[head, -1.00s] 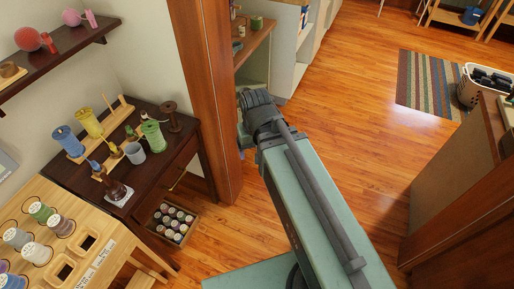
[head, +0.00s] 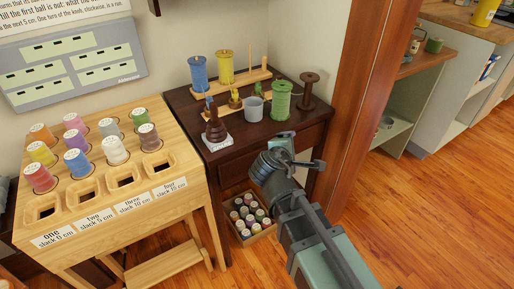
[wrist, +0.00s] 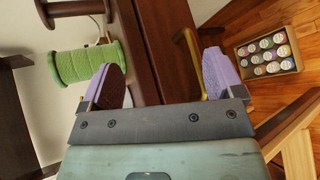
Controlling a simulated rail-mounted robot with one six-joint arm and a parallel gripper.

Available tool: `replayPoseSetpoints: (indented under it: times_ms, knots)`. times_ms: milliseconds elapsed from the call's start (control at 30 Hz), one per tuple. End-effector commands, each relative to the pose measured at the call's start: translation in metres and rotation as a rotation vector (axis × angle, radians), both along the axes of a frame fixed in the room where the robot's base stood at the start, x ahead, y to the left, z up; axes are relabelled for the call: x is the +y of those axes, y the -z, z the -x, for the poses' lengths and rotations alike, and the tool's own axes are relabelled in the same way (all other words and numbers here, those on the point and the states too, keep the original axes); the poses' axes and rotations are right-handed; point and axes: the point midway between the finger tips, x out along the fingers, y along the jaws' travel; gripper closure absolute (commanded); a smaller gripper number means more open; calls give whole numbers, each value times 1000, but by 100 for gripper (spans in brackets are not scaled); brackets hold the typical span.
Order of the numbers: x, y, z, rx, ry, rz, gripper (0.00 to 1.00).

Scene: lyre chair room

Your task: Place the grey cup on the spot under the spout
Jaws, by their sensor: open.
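The grey cup (head: 252,108) stands upright on the dark table (head: 232,168), between a dark brown turned piece on a white tile (head: 226,143) and a green spool (head: 281,101). I cannot make out a spout or a marked spot for certain. My gripper (wrist: 162,76) is open and empty in the wrist view, with purple pads spread above the table's front and its brass handle (wrist: 186,55). In the head view it is in front of the table's right part, apart from the cup. The cup is not visible in the wrist view.
A brown spool (head: 308,91) stands at the table's right; blue (head: 198,73) and yellow (head: 225,68) spools stand behind. A light wooden rack (head: 150,222) with several thread spools is at left. A crate (head: 264,236) sits below. A wooden post (head: 372,100) rises at right.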

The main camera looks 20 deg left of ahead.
Motion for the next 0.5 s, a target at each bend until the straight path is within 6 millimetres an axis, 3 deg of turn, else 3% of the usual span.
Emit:
replayPoseSetpoints:
  times_ms: [33,67,100,133,200,300,500]
  knots:
    - [42,9,-4,-140,-222,245,13]
    - [62,-7,-5,-230,-344,419,13]
    - [78,-33,-8,-330,-465,639,13]
    - [86,-46,-8,-387,-532,780,13]
    - [102,-56,-4,-478,-643,1020,13]
    - [110,-58,-2,-514,-702,1150,13]
    - [112,-58,-10,-510,-700,1170,13]
